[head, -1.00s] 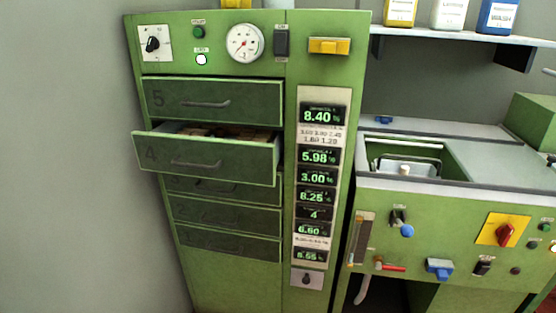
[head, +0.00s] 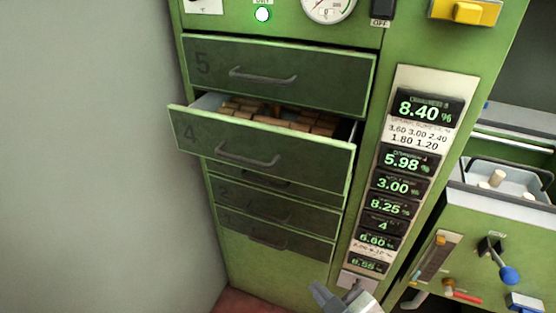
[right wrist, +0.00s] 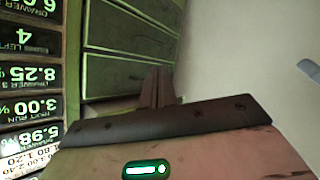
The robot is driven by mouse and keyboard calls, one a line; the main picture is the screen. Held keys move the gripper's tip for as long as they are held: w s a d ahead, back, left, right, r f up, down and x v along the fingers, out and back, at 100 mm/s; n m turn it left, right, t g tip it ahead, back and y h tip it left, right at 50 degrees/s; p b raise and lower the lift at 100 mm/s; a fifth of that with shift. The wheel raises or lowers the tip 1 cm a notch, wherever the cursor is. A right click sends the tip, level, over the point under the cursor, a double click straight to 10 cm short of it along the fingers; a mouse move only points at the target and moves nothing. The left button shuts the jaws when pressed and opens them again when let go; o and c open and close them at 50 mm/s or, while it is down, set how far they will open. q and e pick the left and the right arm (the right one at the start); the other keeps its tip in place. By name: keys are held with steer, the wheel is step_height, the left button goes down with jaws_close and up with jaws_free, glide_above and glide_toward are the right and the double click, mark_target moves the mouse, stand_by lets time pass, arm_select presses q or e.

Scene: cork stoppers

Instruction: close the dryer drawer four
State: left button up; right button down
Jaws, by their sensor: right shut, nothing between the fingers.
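Drawer four (head: 262,150) of the green dryer sticks out of the cabinet front, with several cork stoppers (head: 275,112) showing inside it. Its grey bar handle (head: 247,158) is on the front panel. My right gripper (head: 322,292) is at the bottom edge of the head view, below and to the right of drawer four and apart from it. Its fingers also show in the right wrist view (right wrist: 158,88), shut and empty. The right wrist view also shows drawer fronts, but I cannot tell which is drawer four. My left gripper is not in view.
Drawer five (head: 278,76) above and the lower drawers (head: 275,208) are flush. A display panel (head: 410,170) stands to the right of the drawers. A grey bin with corks (head: 498,180) and a control panel are at far right. A bare wall (head: 90,150) is at left.

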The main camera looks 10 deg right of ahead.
mark_target(287, 160)
step_height(287, 160, up, 16)
steer(key=w+a+n+t, duration=0.25)
steer(key=n+t, duration=0.25)
steer(key=n, duration=0.8)
steer(key=shift+y, duration=0.3)
steer(key=w+p, duration=0.1)
steer(key=w, duration=0.3)
steer(key=w+p, duration=0.1)
steer(key=w, duration=0.3)
steer(key=w+p, duration=0.1)
steer(key=w, duration=0.3)
steer(key=shift+w+d+r+p, duration=0.1)
steer(key=shift+d+p, duration=0.2)
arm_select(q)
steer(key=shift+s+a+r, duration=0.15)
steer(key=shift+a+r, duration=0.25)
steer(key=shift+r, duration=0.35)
arm_select(e)
steer(key=shift+w+d, duration=0.3)
steer(key=shift+w, duration=0.15)
